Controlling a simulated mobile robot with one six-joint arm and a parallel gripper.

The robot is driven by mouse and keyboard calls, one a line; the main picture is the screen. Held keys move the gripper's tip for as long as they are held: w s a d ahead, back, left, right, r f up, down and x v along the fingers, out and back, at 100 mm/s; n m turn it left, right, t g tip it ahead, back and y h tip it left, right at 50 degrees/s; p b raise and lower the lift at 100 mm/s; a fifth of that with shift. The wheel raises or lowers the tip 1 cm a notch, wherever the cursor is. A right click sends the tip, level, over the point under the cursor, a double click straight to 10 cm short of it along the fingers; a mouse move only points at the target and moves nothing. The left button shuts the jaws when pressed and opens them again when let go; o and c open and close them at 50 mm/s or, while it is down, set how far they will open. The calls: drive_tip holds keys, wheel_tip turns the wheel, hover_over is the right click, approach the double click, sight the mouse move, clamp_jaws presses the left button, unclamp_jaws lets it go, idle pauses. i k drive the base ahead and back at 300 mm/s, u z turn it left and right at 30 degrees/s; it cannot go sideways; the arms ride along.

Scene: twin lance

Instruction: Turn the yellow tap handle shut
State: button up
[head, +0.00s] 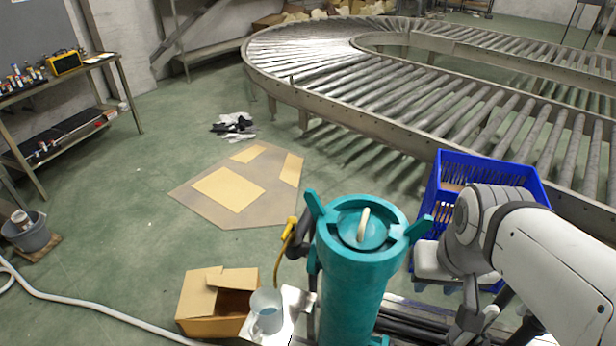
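The yellow tap handle (289,229) sits at the upper left side of a teal cylinder (350,285), beside a dark pipe fitting. A yellow curved piece hangs below it towards a clear cup (266,312). The handle looks tilted, but whether the tap is open is too small to tell. My arm comes in from the right. My gripper (468,322), dark grey, is low in the picture, right of the cylinder and well apart from the handle. Its fingers are partly cut off and unclear, and I see nothing held in it.
The cylinder, with its lid and side lugs, stands between my gripper and the handle. A blue crate (484,165) is behind my arm. An open cardboard box (215,300) is left of the cup. A roller conveyor (420,90) curves behind. The left floor is mostly free.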

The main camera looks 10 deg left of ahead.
sight(291, 221)
drive_tip(key=z, duration=0.65)
drive_tip(key=k, duration=1.25)
drive_tip(key=u, duration=1.05)
drive_tip(key=i, duration=1)
drive_tip(key=z, duration=0.05)
